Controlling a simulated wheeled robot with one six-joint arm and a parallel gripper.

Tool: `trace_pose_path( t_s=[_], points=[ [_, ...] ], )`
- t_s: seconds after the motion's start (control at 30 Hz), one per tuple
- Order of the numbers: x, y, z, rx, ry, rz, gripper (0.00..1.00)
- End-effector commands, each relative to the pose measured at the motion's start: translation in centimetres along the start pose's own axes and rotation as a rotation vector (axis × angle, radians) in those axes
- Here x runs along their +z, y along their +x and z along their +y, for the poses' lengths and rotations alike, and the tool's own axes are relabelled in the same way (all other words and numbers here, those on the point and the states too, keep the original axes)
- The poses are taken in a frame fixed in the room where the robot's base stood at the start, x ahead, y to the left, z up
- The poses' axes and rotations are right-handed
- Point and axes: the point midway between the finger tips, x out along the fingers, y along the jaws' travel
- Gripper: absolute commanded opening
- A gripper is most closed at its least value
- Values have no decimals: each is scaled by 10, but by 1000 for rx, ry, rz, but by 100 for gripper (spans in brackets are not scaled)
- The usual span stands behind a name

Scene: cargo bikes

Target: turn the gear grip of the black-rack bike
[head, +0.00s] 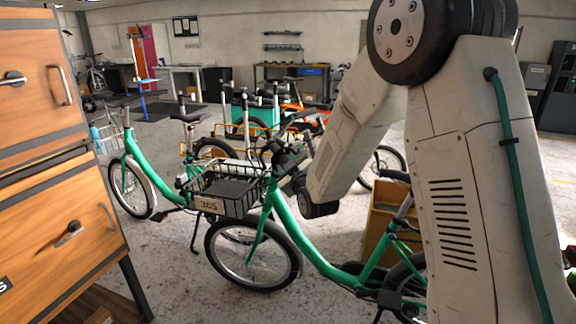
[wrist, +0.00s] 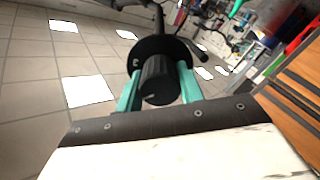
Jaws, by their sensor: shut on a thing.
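The black-rack bike (head: 318,252) is green and stands in the middle of the head view. Its black front rack (head: 215,184) holds a dark flat box and carries a plate reading 365. In the wrist view the black gear grip (wrist: 158,82) sits on the handlebar, with a round black disc behind it. My gripper (wrist: 159,76) has its two teal fingers on either side of the grip, shut on it. In the head view my arm reaches the handlebar from the right; the fingertips are too small and dark there to make out.
Another green bike (head: 143,165) with a wire front basket stands at the left. A wooden drawer cabinet (head: 60,190) fills the left edge. A yellow-brown box (head: 380,222) stands behind the black-rack bike. More bikes and workbenches are farther back.

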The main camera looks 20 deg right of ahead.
Motion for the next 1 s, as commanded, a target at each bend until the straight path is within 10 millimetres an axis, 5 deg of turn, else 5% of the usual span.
trace_pose_path(
  t_s=[0.6,1.0],
  points=[
    [0,0,-1,3,-556,0,15],
    [1,0,-1,3,-759,0,15]
  ],
)
